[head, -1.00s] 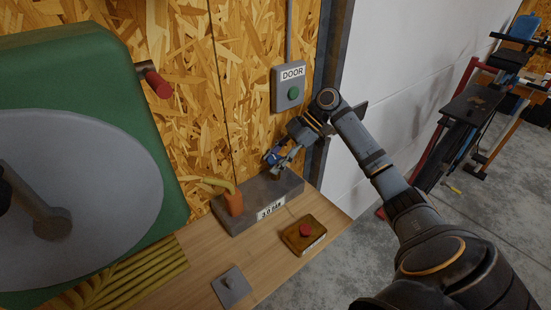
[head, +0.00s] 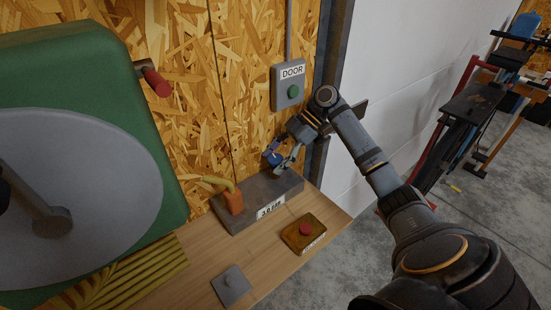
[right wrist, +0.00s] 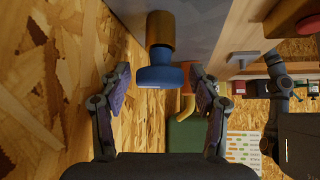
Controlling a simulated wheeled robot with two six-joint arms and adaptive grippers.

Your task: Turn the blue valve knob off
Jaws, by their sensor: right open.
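The blue valve knob (head: 272,158) sits above the grey block (head: 230,218) by the board wall, partly hidden by my right gripper (head: 282,158). In the right wrist view the blue knob (right wrist: 158,76) is on a brass stem (right wrist: 160,30). The fingers of my right gripper (right wrist: 160,80) are open, one on each side of the knob, with a gap visible on both sides. The label (head: 270,208) on the block shows a BAR reading, its digits blurred. My left gripper is not in view.
An orange-based yellow lever (head: 234,202) stands at the block's left end. A red button (head: 305,229) on a yellow box and a small grey plate (head: 231,287) are on the bench. A green DOOR button (head: 293,91) is on the wall above.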

